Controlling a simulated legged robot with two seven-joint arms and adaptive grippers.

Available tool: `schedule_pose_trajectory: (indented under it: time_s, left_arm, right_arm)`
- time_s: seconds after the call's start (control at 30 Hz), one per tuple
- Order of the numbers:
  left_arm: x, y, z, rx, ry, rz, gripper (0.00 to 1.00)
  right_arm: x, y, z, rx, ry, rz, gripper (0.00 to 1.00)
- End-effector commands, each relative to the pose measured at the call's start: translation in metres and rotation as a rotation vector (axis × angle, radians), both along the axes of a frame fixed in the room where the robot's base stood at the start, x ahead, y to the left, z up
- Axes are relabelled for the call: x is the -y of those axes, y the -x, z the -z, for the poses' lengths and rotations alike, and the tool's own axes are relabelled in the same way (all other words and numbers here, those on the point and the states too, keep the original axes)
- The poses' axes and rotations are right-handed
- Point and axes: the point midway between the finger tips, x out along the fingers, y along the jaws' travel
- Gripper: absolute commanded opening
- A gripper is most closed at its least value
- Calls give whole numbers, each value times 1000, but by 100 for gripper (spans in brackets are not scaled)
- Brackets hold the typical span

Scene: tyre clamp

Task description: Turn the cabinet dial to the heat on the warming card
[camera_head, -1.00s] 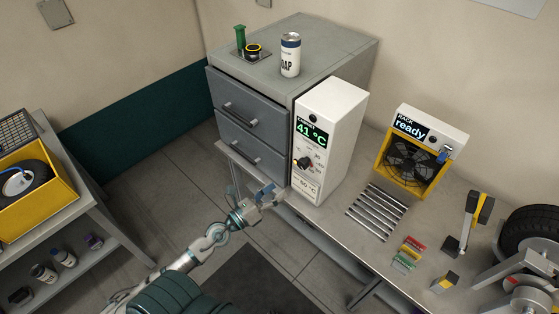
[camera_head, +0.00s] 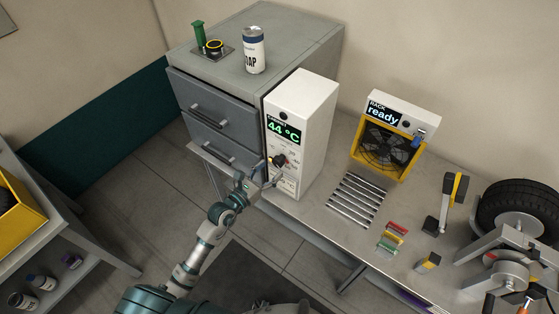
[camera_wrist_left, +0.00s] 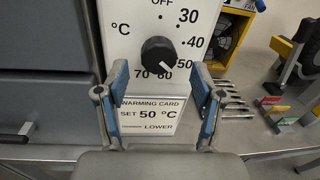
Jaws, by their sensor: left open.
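The white cabinet (camera_head: 310,120) stands on the bench, and its green display (camera_head: 283,130) reads 44 °C. The warming card (camera_wrist_left: 148,115) below the dial reads SET 50 °C. My left gripper (camera_head: 263,177) is open in front of the card; its blue fingers (camera_wrist_left: 161,85) stand apart, below and either side of the dial, holding nothing.
The grey drawer unit (camera_head: 215,110) stands left of the cabinet, with a can (camera_head: 254,50) on top. Right of the cabinet are a slatted rack (camera_head: 356,200), a yellow-framed fan (camera_head: 385,148), small coloured blocks (camera_head: 392,237) and a tyre (camera_head: 515,212).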

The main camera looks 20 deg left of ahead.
Motion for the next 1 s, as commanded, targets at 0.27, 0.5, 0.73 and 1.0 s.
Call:
schedule_pose_trajectory:
  time_s: [0.27, 0.5, 0.73, 1.0]
  left_arm:
    - [22, -37, -1, 1, -4, 0, 68]
    - [29, -43, -1, 1, -7, 0, 68]
    - [24, -43, 0, 0, -3, 0, 45]
    - [24, -42, 0, -1, -2, 1, 7]
  right_arm:
    - [-23, -2, -4, 4, -27, 6, 40]
    - [-24, 7, -4, -10, -27, 4, 40]
    - [-7, 8, -4, -10, -8, 1, 40]
    - [-5, 6, -4, -8, -6, 3, 40]
